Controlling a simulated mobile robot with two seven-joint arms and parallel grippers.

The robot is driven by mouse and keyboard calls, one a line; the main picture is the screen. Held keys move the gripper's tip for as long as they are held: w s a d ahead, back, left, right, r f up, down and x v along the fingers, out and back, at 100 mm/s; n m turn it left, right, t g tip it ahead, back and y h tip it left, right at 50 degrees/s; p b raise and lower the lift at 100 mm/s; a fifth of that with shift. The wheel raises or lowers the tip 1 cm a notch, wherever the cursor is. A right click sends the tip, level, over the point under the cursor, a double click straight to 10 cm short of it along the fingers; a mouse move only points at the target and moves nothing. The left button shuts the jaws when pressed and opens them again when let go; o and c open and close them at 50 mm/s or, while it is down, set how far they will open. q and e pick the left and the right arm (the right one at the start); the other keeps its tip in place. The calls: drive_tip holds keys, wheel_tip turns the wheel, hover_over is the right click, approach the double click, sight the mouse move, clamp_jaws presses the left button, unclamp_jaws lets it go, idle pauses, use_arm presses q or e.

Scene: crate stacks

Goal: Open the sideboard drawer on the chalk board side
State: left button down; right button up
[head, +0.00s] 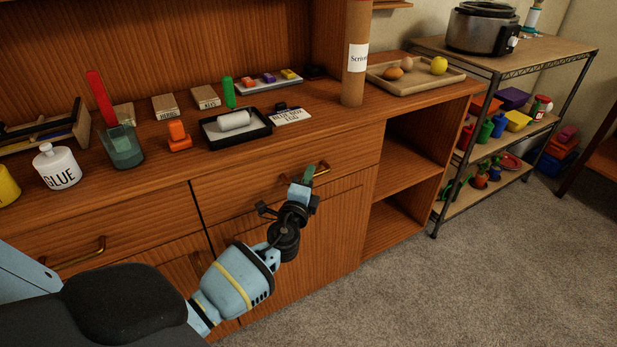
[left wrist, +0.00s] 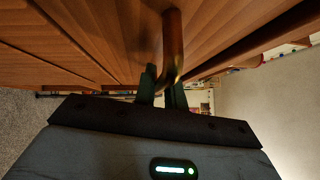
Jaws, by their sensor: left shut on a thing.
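The wooden sideboard has two drawers side by side under its top. The right drawer (head: 235,184) looks flush with the front. Its brass handle (head: 322,171) also shows in the left wrist view (left wrist: 172,45). I cannot make out a chalk board. My right gripper is not in view.
On the sideboard top stand a glue pot (head: 57,168), a glass with a red stick (head: 122,148), a black tray with a roller (head: 238,128), a cardboard tube (head: 355,80) and a food tray (head: 415,80). A wire shelf (head: 540,58) stands right. The carpet (head: 440,290) in front is clear.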

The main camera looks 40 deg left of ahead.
use_arm(q)
drive_tip(key=s+d+b, duration=0.1)
drive_tip(key=s+d, duration=0.3)
drive_tip(key=d, duration=0.7)
drive_tip(key=s+d+b, duration=0.2)
drive_tip(key=s+d, duration=0.3)
drive_tip(key=d, duration=0.6)
drive_tip(key=c, duration=1.5)
unclamp_jaws()
drive_tip(key=shift+s, duration=0.1)
